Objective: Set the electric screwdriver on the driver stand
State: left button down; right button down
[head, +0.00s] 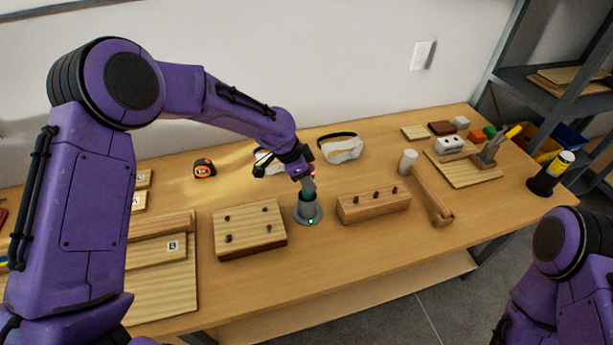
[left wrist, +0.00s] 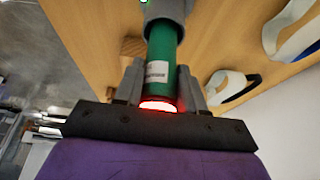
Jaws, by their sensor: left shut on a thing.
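My left gripper (head: 303,172) is above a grey round stand (head: 308,214) at the middle of the workbench. In the left wrist view my left gripper (left wrist: 160,88) is shut on a green electric screwdriver (left wrist: 160,62) with a white label and a glowing red ring at its near end. The far end of the screwdriver is inside the grey collar of the driver stand (left wrist: 166,9). In the head view only a little green shows at the stand's top; the gripper hides the rest. A small green light shows on the stand's base. My right gripper is out of view.
A wooden block with dark pegs (head: 250,229) stands left of the stand and a long pegged block (head: 373,204) right of it. Goggles (head: 341,148) and a tape measure (head: 204,168) lie behind. A wooden mallet (head: 432,196) lies farther right. Bench front is clear.

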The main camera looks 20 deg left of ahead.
pick_arm(q)
jog(key=shift+f, duration=0.25)
jog(key=c, duration=0.9)
grip_release()
jog(key=shift+c, duration=0.2)
jog(key=p+v, duration=0.7)
jog(key=v, duration=0.4)
jog(key=shift+p, duration=0.3)
jog(key=shift+s+a, duration=0.1)
